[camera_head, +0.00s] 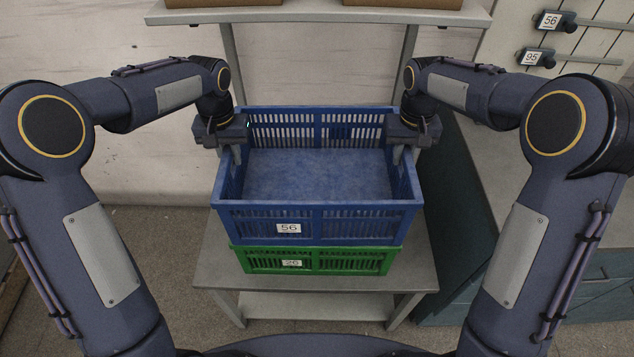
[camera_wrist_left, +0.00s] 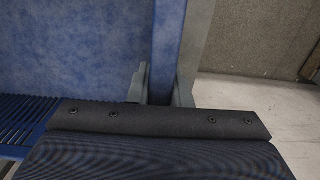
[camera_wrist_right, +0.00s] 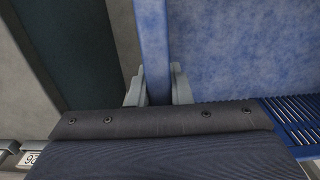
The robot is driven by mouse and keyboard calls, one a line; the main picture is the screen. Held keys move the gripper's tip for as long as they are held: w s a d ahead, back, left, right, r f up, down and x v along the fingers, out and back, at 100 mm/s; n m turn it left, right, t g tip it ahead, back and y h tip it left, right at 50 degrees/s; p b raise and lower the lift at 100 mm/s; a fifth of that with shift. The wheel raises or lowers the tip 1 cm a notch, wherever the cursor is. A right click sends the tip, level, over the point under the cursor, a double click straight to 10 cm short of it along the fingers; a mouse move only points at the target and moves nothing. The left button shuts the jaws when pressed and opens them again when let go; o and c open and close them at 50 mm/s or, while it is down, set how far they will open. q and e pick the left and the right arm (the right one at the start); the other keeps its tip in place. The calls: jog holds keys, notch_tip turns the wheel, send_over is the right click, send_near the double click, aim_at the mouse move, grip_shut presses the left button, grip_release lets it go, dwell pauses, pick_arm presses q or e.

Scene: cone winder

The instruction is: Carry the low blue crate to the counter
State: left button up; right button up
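The blue crate (camera_head: 318,222) is empty and level, with a label reading 56 on its front. It is above a green crate (camera_head: 340,262) labelled 26; I cannot tell whether the two touch. My left gripper (camera_head: 236,150) is at the crate's left wall, with one finger each side of the wall (camera_wrist_left: 166,45), closed up against it. My right gripper (camera_head: 398,152) holds the right wall (camera_wrist_right: 154,40) the same way. The green crate's inside is hidden.
The green crate stands on a grey stand (camera_head: 418,268) with a lower shelf. A raised shelf (camera_head: 320,15) crosses behind. To the right is a counter (camera_head: 500,165) with teal cabinets (camera_head: 460,220). Numbered pegs (camera_head: 550,20) are on the back right wall.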

pick_arm(q)
grip_shut()
pick_arm(e)
grip_shut()
pick_arm(q)
jog(key=shift+r, duration=0.1)
pick_arm(e)
jog(key=shift+r, duration=0.1)
